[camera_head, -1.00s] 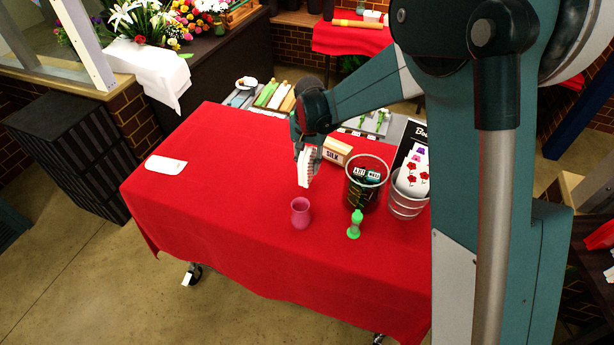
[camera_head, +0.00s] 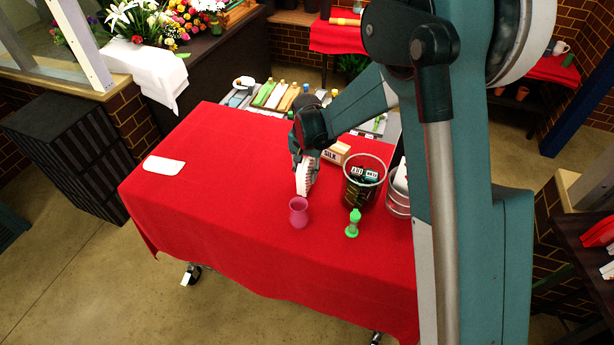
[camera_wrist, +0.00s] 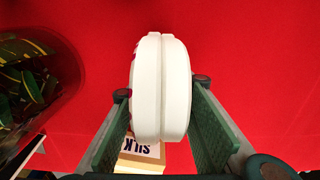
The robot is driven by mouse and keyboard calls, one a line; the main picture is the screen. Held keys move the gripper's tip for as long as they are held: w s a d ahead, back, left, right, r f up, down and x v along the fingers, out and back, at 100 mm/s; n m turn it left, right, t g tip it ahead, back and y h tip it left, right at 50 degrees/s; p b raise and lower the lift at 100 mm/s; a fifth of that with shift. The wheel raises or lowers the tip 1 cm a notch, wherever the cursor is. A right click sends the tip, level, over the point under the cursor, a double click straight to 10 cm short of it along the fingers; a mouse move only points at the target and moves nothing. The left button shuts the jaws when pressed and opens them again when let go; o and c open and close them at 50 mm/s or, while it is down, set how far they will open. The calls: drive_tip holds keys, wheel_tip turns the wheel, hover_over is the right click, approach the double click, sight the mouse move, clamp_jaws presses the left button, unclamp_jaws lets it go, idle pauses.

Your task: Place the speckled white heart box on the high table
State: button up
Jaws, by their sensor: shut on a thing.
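The white heart box (camera_head: 306,177) with reddish speckles is between the fingers of my gripper (camera_head: 305,160). It hangs above the red-covered table (camera_head: 230,190); I cannot tell whether it touches the cloth. In the wrist view the box (camera_wrist: 161,85) is seen edge-on, with a seam down its middle. The gripper pads lie on both sides of it, and a few speckles show at its left edge. I cannot tell which surface is the high table; a dark counter (camera_head: 215,65) with flowers stands at the back left.
A pink vase (camera_head: 299,213) and a green bottle-like item (camera_head: 353,223) stand in front of the box. A SILK box (camera_head: 334,154) and a dark glass container (camera_head: 362,185) are close on the right. A white card (camera_head: 164,166) lies left; the cloth between is clear.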

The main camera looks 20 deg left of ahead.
sight(307, 158)
drive_tip(key=shift+f, duration=0.4)
drive_tip(key=shift+f, duration=0.2)
drive_tip(key=o, duration=1)
drive_tip(key=shift+r, duration=0.3)
drive_tip(key=shift+r+b, duration=0.4)
drive_tip(key=shift+r, duration=5.55)
